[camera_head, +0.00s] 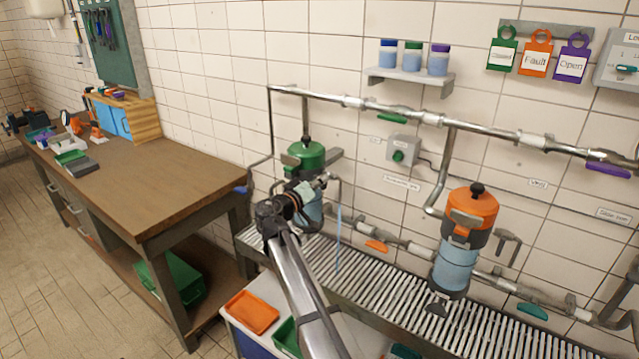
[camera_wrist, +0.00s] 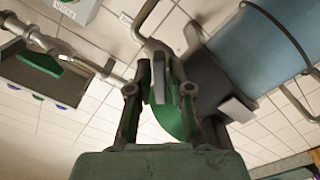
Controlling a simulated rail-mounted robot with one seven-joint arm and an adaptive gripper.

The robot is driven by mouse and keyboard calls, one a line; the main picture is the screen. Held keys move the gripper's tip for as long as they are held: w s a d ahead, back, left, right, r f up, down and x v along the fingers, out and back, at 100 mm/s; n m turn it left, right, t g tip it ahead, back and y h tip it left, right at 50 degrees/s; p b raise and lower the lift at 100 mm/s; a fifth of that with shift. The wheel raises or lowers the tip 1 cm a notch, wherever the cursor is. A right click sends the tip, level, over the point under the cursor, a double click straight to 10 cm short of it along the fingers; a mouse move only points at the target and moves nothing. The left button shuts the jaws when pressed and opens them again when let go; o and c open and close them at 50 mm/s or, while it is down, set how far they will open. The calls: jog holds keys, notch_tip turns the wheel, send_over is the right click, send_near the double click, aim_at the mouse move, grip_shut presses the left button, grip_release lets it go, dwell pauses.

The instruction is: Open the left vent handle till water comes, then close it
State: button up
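The left filter housing has a green top (camera_head: 306,156) with a black knob, and a blue body (camera_head: 311,212) partly hidden by my arm. My gripper (camera_head: 322,181) is in front of it, beside a small bent pipe (camera_head: 335,186). In the wrist view, my gripper (camera_wrist: 159,68) has its two fingers apart on either side of a narrow grey handle (camera_wrist: 159,82). Whether they touch it I cannot tell. A thin pale-blue vertical stream (camera_head: 338,240), which looks like water, falls below the pipe toward the slatted drain (camera_head: 390,298).
A right filter housing with an orange top (camera_head: 474,207) stands beyond. A steel pipe (camera_head: 400,112) with green (camera_head: 392,119) and purple (camera_head: 608,170) handles runs above. An orange handle (camera_head: 376,246) is on the lower pipe. A workbench (camera_head: 150,185) is at left; an orange tray (camera_head: 252,312) is in front.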

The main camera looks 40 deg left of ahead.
dwell(0.3)
jog(key=s+d, duration=0.1)
jog(key=s, duration=1.1)
